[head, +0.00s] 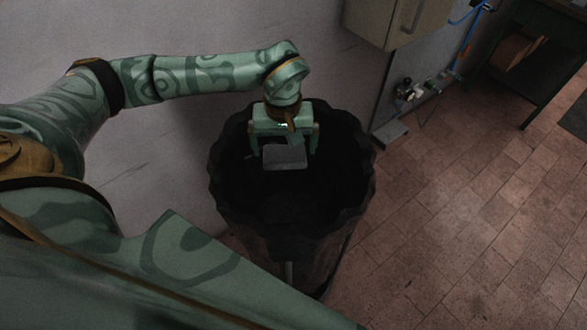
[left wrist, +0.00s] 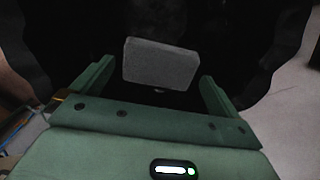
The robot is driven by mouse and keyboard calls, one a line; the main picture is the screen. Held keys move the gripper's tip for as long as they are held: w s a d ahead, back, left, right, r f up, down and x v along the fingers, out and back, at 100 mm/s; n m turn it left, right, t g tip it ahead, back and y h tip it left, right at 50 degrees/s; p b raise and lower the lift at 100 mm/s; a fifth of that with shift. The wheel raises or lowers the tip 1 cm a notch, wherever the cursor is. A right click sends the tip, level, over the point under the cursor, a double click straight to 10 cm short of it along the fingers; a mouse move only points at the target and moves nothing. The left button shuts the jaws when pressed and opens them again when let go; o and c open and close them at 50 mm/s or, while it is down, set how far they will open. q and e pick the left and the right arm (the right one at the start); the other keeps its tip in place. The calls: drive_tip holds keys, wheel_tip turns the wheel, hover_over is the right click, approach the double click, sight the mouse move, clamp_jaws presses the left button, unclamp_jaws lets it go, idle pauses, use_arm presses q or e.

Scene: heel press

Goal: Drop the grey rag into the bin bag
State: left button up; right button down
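The grey rag (head: 285,157) is a small, flat, block-like piece within the mouth of the black bin bag (head: 224,192). My left gripper (head: 283,149) points down over the bag, its two fingers spread wide. In the left wrist view the rag (left wrist: 160,64) shows between and beyond the fingertips, with a gap at the left finger and a narrow one at the right. Neither finger appears to press on it. Nothing visible supports the rag, and the dark bag interior hides the bottom. My right gripper is not in view.
The bag lines a dark round bin standing by the pale wall (head: 170,170). A beige cabinet (head: 400,18) hangs on the wall behind. A dark shelf unit (head: 530,60) stands at the far right. The tiled floor (head: 470,220) right of the bin is clear.

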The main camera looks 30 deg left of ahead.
use_arm(q)
drive_tip(key=shift+r, duration=0.15)
wheel_tip(320, 180, up, 16)
drive_tip(key=p, duration=0.1)
drive_tip(key=shift+p, duration=0.35)
idle(0.4)
